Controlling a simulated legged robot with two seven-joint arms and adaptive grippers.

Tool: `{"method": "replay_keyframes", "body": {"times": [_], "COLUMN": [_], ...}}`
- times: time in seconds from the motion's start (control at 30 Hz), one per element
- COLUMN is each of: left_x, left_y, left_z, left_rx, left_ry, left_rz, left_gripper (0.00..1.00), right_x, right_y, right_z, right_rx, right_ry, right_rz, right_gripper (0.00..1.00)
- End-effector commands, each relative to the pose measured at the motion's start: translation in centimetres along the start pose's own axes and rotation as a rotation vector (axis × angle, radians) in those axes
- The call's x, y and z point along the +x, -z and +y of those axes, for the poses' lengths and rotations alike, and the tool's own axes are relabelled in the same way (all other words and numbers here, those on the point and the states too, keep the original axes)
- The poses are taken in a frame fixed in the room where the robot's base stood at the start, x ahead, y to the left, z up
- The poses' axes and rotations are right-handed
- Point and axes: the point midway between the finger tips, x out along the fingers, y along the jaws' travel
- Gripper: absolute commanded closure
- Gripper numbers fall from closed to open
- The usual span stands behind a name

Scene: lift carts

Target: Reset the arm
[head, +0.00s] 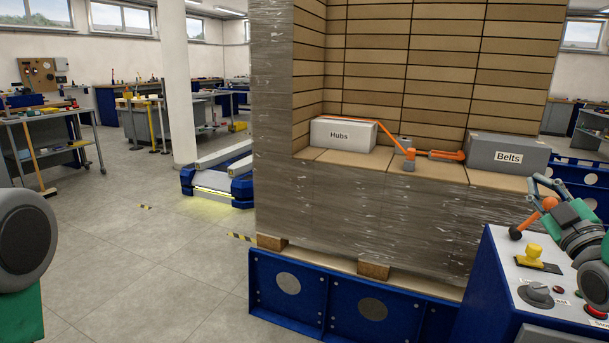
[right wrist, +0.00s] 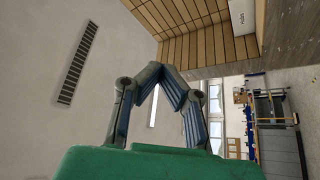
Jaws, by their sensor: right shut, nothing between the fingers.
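My right gripper (head: 538,186) is at the right edge of the head view, above the control box (head: 483,285). Its fingers also show in the right wrist view (right wrist: 168,72), with their tips together and nothing between them. An orange lever (head: 532,219) on the box is close to the gripper; I cannot tell whether they touch. Only a rounded dark joint and green part of my left arm show at the left edge of the head view, and its gripper is out of view.
A wrapped pallet load (head: 345,215) stands on a blue lift frame (head: 340,305). A white Hubs box (head: 343,134), an orange tool (head: 408,150) and a grey Belts box (head: 507,153) sit on it. The box has a yellow switch (head: 534,251) and a knob (head: 537,292).

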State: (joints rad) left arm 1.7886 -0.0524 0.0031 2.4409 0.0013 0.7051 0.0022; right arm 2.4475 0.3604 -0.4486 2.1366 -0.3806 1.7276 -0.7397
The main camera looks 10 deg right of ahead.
Motion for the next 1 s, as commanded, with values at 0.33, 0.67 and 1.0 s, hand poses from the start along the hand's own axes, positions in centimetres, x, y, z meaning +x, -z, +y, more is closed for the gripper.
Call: {"method": "replay_keyframes", "body": {"times": [0.33, 0.67, 1.0], "left_x": [0.4, 1.0, 2.4], "left_y": [0.0, 0.0, -0.1], "left_z": [0.1, 0.1, 0.1], "left_rx": [0.004, 0.002, 0.003], "left_ry": [-0.002, -0.001, -0.001], "left_rz": [0.001, 0.001, 0.001], "left_gripper": [0.43, 0.43, 0.43], "right_x": [-1.5, -6.2, -22.9], "right_y": [-1.1, -3.0, -7.8], "right_z": [-5.5, -15.2, -30.5], "right_rx": [0.072, 0.197, 0.413], "right_ry": [0.123, 0.336, 0.698], "right_rz": [-0.102, -0.313, -0.844], "right_gripper": [1.0, 1.0, 1.0]}}
